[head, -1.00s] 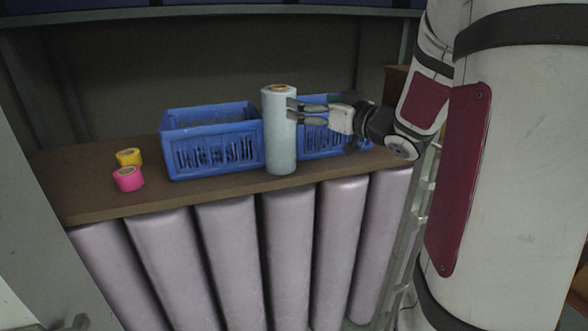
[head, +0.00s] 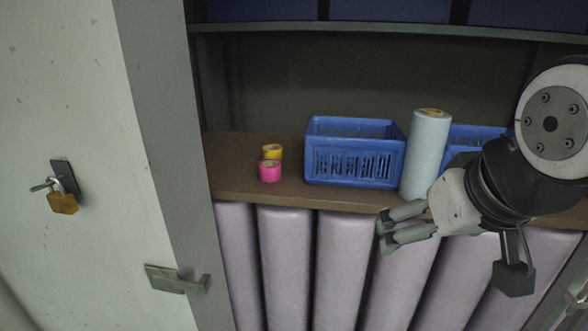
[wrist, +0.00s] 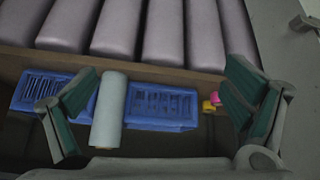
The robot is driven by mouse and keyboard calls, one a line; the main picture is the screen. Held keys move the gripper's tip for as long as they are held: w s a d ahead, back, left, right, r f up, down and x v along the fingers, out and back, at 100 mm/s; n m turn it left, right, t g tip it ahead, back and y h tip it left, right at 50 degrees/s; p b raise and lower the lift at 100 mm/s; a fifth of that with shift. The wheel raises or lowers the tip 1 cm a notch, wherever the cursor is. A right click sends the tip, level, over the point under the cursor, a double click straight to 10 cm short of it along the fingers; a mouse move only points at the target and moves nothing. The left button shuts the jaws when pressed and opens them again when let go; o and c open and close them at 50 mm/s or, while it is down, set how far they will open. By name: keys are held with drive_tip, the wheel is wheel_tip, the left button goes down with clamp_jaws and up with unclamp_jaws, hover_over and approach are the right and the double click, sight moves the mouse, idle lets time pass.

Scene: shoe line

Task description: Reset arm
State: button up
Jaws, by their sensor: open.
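My gripper (head: 384,229) is open and empty in the head view. It is in front of the shelf edge, low and to the left of the pale blue roll's base, and the roll stands upright on the shelf. The roll (head: 427,153) also shows in the wrist view (wrist: 110,110), between the two spread fingers but farther off. In the wrist view my gripper's fingers (wrist: 152,110) are wide apart with nothing between their pads.
Two blue crates (head: 352,172) (head: 466,137) stand on the brown shelf (head: 232,172), on either side of the roll. Yellow tape (head: 272,152) and pink tape (head: 269,172) lie at left. Several pale rolls (head: 285,270) stand below. A padlocked cabinet door (head: 90,120) is at far left.

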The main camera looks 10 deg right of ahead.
drive_tip(key=shift+n+g+y, duration=0.4)
drive_tip(key=shift+g+y, duration=0.1)
drive_tip(key=shift+g, duration=0.2)
drive_tip(key=s+a, duration=0.1)
drive_tip(key=s, duration=0.1)
drive_tip(key=s+a+f, duration=0.1)
drive_tip(key=s+a, duration=0.1)
drive_tip(key=shift+s+f, duration=0.15)
